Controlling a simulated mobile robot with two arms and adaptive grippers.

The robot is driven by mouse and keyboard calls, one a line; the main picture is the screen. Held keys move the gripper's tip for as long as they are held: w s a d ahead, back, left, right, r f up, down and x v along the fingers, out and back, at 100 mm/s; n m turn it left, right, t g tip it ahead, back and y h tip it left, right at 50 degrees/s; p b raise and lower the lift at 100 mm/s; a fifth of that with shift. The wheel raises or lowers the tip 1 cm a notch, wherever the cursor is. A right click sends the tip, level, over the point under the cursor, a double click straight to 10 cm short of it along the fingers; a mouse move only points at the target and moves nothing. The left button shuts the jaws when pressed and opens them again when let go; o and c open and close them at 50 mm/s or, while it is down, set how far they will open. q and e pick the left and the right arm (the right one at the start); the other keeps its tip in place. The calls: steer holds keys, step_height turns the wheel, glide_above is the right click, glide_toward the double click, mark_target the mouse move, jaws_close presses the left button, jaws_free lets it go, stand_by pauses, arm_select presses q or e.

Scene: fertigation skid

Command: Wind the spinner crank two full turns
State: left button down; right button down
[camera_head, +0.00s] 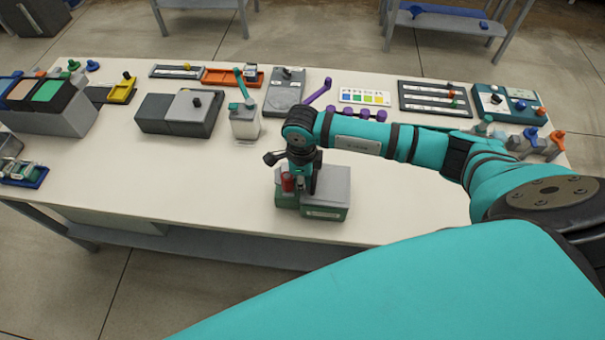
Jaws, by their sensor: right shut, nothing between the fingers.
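A green and grey box (335,185) stands near the front edge of the table, at the middle of the view. A red upright piece (288,183), which may be the handle of the spinner crank, shows at its left side. My right gripper (303,186) points down over the left part of the box, close beside the red piece. Its fingers are shut and empty. I cannot tell whether they touch the red piece. My wrist and fingers hide part of the box top and any crank arm there. My left gripper is not in view.
The white table (190,170) is clear left of the box. Purple knobs (358,113) and a colour card (364,97) lie behind my right arm.

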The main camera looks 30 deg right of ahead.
mark_target(284, 187)
steer(key=shift+w+a+r, duration=0.1)
steer(key=shift+a+r, duration=0.1)
steer(key=shift+a, duration=1.1)
steer(key=shift+a+f, duration=0.1)
steer(key=shift+w+a+b, duration=0.1)
steer(key=shift+a+b, duration=0.35)
steer(key=shift+a, duration=0.05)
steer(key=shift+w+a, duration=0.15)
steer(key=shift+a, duration=0.25)
